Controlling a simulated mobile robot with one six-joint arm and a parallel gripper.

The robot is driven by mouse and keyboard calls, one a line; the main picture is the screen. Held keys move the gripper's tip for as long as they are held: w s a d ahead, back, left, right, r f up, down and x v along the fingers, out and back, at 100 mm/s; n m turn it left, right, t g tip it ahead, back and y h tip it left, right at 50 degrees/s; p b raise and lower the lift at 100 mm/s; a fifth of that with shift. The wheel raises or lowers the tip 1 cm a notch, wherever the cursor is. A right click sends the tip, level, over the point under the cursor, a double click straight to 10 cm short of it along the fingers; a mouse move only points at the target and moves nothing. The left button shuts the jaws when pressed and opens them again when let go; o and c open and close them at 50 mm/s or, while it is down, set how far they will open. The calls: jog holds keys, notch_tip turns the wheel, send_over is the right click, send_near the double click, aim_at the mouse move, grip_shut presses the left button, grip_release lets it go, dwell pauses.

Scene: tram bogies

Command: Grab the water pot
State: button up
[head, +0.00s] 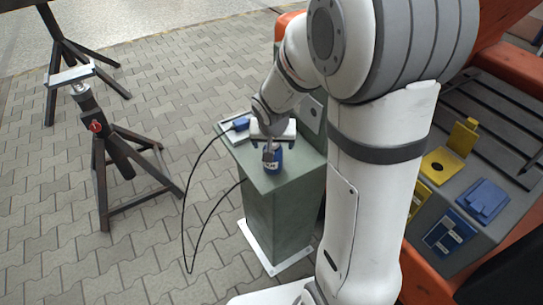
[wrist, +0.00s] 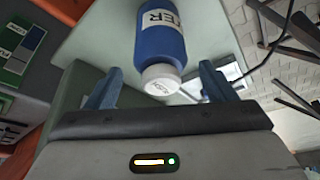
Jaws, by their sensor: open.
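The water pot (head: 274,161) is a blue bottle with a white label, on top of a green cabinet (head: 290,178) in the head view. In the wrist view the pot (wrist: 160,38) shows a white cap and a label with the letters "TER" readable. My gripper (head: 270,144) is just above the pot in the head view and partly hides it. In the wrist view my gripper (wrist: 160,72) is open, its two blue-grey fingers apart on either side of the cap.
A blue item (head: 240,123) on a pale plate lies at the cabinet top's left corner, and a black cable (head: 190,215) loops to the ground. Black stands (head: 115,150) are at the left. A grey bench (head: 465,215) with yellow and blue parts is at the right.

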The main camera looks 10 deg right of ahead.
aim_at(274, 169)
jog(key=x, duration=0.4)
jog(key=shift+s+a+b, duration=0.1)
jog(key=shift+b, duration=0.2)
jog(key=shift+c, duration=0.5)
jog(key=c, duration=1)
